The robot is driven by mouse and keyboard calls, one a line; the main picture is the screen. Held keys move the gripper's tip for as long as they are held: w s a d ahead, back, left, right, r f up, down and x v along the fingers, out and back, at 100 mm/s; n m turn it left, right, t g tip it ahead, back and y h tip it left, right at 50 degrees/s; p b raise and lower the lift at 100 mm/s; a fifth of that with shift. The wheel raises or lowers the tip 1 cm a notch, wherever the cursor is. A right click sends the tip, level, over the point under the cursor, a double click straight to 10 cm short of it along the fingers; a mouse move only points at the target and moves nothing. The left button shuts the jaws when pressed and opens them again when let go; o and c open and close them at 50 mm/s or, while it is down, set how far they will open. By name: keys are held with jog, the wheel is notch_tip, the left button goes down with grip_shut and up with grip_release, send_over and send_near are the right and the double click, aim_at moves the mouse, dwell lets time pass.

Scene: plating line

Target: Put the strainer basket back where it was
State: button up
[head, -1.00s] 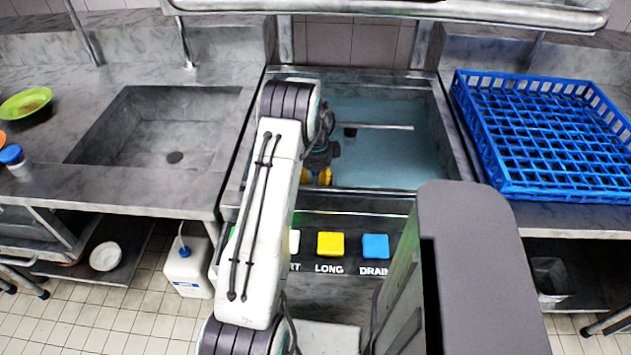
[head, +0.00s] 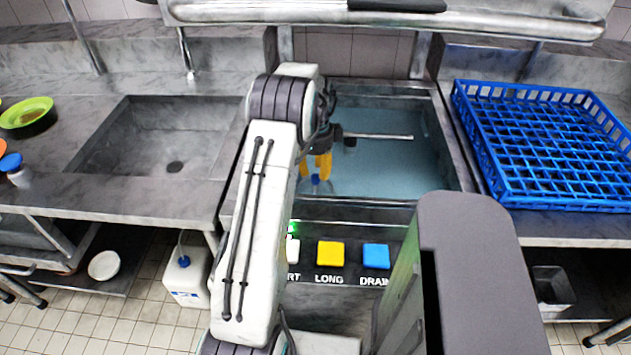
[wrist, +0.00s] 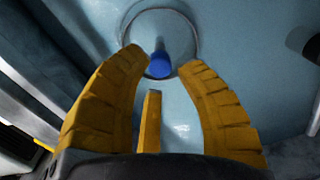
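The strainer basket shows in the wrist view as a blue knob (wrist: 161,64) inside a round ring on the floor of the water-filled basin (head: 390,165). The gripper (head: 317,172) is over the basin's near left part. The fingers do not appear to touch the knob. The basket's body is hard to make out, and I cannot tell how it sits in the drain.
A thin horizontal rod (head: 380,136) shows right of my gripper. Yellow (head: 331,253) and blue (head: 376,256) buttons are on the basin's front. A blue rack (head: 545,140) stands right, an empty sink (head: 165,140) left. A metal hood (head: 390,15) crosses above.

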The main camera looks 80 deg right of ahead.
jog(key=shift+r, duration=1.85)
